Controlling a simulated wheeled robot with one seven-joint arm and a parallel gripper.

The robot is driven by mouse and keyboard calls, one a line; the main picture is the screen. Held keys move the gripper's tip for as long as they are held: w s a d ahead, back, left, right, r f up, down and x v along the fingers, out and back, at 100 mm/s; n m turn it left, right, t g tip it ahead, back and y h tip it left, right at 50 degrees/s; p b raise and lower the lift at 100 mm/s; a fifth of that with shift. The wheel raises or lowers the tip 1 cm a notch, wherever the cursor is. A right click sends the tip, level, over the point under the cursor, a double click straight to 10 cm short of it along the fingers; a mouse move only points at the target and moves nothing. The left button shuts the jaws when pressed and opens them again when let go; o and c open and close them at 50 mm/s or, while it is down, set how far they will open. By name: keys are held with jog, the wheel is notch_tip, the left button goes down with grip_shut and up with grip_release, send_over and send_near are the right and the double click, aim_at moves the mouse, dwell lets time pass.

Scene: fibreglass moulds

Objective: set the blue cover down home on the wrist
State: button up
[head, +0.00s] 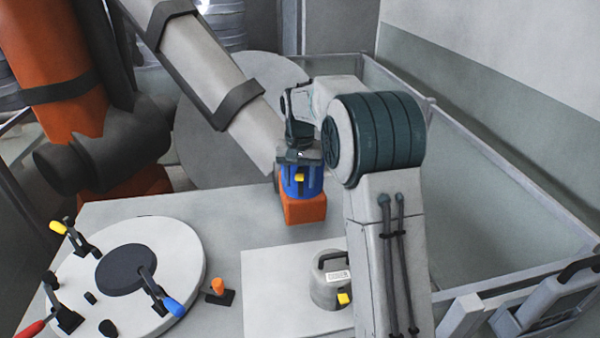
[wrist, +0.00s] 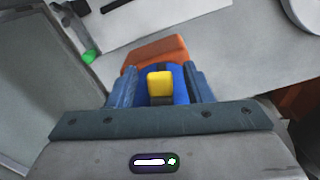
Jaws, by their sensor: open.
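The blue cover (head: 311,184), with a yellow tab on its side, sits upright on the orange wrist (head: 304,210) at the end of a big grey-and-orange arm. My gripper (head: 300,168) is directly above the cover, pointing down. In the wrist view the fingers of my gripper (wrist: 160,86) are open on either side of the blue cover (wrist: 182,92), with the yellow tab between them. The orange wrist (wrist: 155,49) shows just beyond the cover. The seam between cover and wrist is too small to judge for a gap.
A grey canister (head: 325,290) with a yellow tab stands on a white board (head: 265,290). A round white plate (head: 180,250) with several coloured clamps lies at left. The big arm's grey link (head: 205,70) slopes close beside my gripper. A low-walled bin (head: 500,215) is at right.

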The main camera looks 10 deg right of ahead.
notch_tip(320, 180, up, 13)
jog(key=s+r+n+t, duration=0.1)
jog(key=s+r, duration=0.1)
jog(key=s, duration=0.7)
jog(key=s+d+f+n+t, duration=0.1)
jog(key=s+f, duration=0.4)
jog(key=s, duration=0.6)
jog(key=s+d+f+n+t, duration=0.1)
jog(key=s+f, duration=0.5)
jog(key=s, duration=0.6)
jog(key=shift+d+t+b, duration=0.2)
jog(key=shift+t+b, duration=0.2)
jog(key=shift+b, duration=0.05)
